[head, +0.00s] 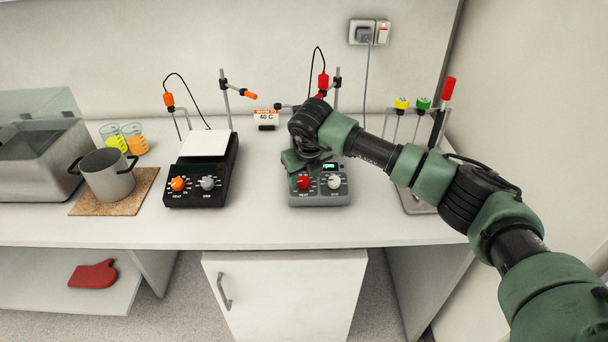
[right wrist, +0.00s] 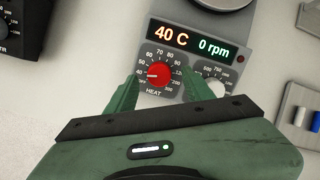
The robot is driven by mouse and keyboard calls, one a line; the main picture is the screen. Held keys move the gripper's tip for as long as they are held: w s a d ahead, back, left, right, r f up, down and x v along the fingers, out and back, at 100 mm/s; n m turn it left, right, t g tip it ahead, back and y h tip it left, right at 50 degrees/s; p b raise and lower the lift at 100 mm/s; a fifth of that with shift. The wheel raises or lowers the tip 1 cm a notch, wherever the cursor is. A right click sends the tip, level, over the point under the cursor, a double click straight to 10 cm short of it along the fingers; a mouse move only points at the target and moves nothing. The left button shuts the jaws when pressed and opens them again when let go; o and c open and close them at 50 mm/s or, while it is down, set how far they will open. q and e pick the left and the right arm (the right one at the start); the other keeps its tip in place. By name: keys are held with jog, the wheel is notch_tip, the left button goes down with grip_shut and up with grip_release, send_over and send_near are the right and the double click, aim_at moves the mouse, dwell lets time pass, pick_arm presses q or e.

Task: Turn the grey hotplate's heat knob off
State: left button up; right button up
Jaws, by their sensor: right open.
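The grey hotplate (head: 320,198) stands on the bench, partly hidden behind my right arm. Its red heat knob (head: 303,182) is at the front left and its white knob (head: 334,182) at the front right. In the right wrist view the red heat knob (right wrist: 159,74) has a light pointer mark toward the left, and the display (right wrist: 190,40) reads 40 C and 0 rpm. My right gripper (head: 298,167) is open. In the right wrist view its fingers appear on either side of the red knob; contact cannot be told. My left gripper is not in view.
A black hotplate (head: 200,190) with an orange and a grey knob stands to the left. A pot (head: 107,178) on a cork mat (head: 145,190) and beakers (head: 135,140) are further left. A rack with coloured-top tools (head: 418,200) stands right. The front bench strip is clear.

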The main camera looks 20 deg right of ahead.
jog(key=shift+x, duration=0.85)
grip_shut()
jog(key=shift+f+n+b, duration=0.2)
jog(key=shift+n+b, duration=1.35)
jog(key=shift+n, duration=0.05)
jog(key=shift+r+n+y+b, duration=0.15)
jog(key=shift+n+y+b, duration=0.15)
jog(key=shift+n+b, duration=0.85)
jog(key=shift+n, duration=0.45)
grip_release()
